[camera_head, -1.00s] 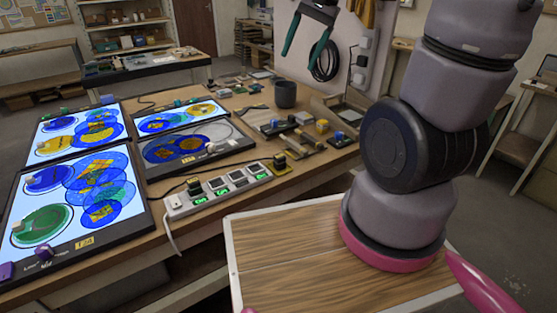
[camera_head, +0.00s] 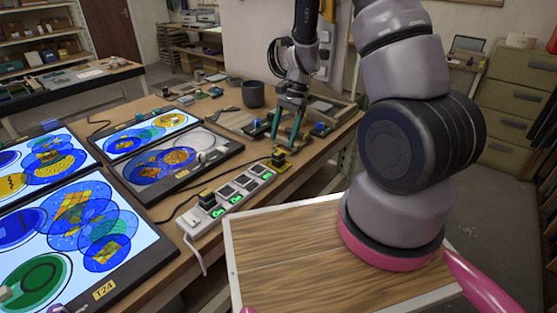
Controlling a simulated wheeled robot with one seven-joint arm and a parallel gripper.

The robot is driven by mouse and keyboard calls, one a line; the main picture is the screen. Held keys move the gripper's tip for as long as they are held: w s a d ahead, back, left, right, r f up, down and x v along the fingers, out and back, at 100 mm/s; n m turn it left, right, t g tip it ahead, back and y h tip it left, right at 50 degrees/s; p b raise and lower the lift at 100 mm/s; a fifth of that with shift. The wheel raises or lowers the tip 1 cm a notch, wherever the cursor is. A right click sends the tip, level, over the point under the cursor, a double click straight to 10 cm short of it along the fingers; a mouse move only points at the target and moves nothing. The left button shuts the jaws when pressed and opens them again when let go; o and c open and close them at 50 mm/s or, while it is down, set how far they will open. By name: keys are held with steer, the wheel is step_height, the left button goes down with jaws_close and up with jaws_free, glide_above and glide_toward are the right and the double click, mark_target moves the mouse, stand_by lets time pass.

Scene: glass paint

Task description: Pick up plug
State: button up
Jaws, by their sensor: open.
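My gripper (camera_head: 286,138) is over the far right part of the wooden bench, pointing down, with its two teal fingers apart and nothing seen between them. A black and yellow plug (camera_head: 279,158) sits at the far right end of the white power strip (camera_head: 236,205), just below the fingertips in the picture. Another dark plug with a yellowish part (camera_head: 208,200) stands on the near left part of the strip. I cannot tell which plug is meant, nor how far the fingertips are from the right one. Small blue and dark pieces lie around the fingers.
Lit glass panels with blue and yellow discs (camera_head: 88,225) cover the bench's left side, beside a dark-framed panel (camera_head: 180,160). A dark cup (camera_head: 253,94) stands behind the strip. A wooden board (camera_head: 285,245) with a pale rim lies in front, under my arm.

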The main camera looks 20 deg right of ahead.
mark_target(279, 153)
steer(key=x, duration=0.6)
steer(key=shift+s+a+f, duration=0.1)
steer(key=shift+f, duration=0.2)
steer(key=shift+c, duration=0.3)
jaws_close()
step_height(279, 153, up, 15)
stand_by(0.8)
